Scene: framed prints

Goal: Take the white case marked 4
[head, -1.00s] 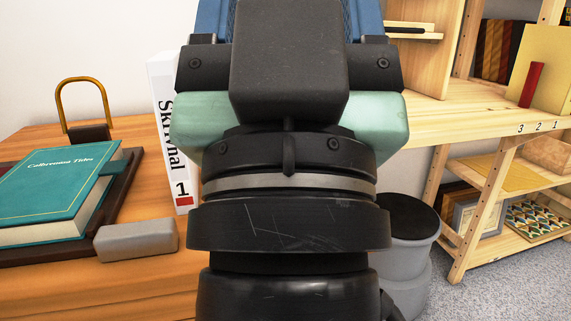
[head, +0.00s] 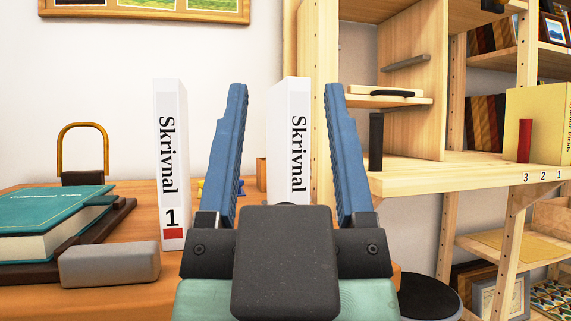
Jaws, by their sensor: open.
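A white case (head: 298,150) with "Skrivnal" on its spine stands upright on the wooden desk (head: 130,292). In the head view it shows between the two blue fingers of my gripper (head: 285,90); the gripper's body hides its lower end and any number there. My gripper is open, with nothing visibly clamped in it. Whether the fingers reach beside the case or are still in front of it, I cannot tell. A second white Skrivnal case (head: 171,150), marked 1 above a red block, stands upright to the left of my left finger.
A grey block (head: 110,265) and a teal book (head: 45,215) on a dark tray lie at the left, with a brass-coloured loop (head: 82,142) behind. A wooden shelf (head: 430,178) stands close on the right. A framed picture (head: 150,10) hangs above.

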